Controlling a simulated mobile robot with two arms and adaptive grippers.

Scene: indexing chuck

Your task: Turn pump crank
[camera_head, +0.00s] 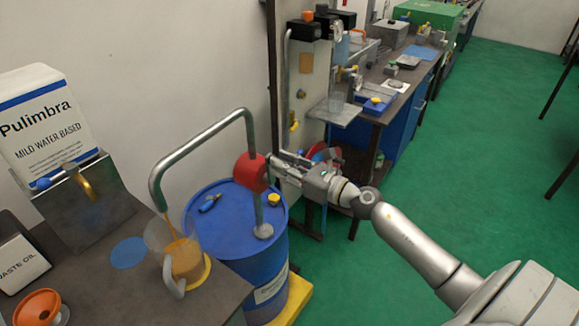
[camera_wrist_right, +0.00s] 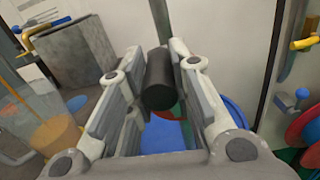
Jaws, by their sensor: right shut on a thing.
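The red pump (camera_head: 249,172) sits on a metal pipe that rises from the blue drum (camera_head: 230,240). Its grey spout pipe (camera_head: 200,137) arches left and down to a clear jug (camera_head: 187,262) holding amber liquid. An amber streak shows between the spout end and the jug. My right gripper (camera_head: 277,160) is at the pump's right side, where the crank is mostly hidden. In the right wrist view, a black cylindrical crank handle (camera_wrist_right: 158,82) lies between the fingers, and the gripper is shut on it. My left gripper is not in view.
The dark bench (camera_head: 120,285) at left holds a white Pulimbra container (camera_head: 45,115), a blue disc (camera_head: 128,252) and an orange funnel (camera_head: 38,308). A second bench (camera_head: 395,75) with equipment stands behind my arm. The green floor (camera_head: 500,110) at right is open.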

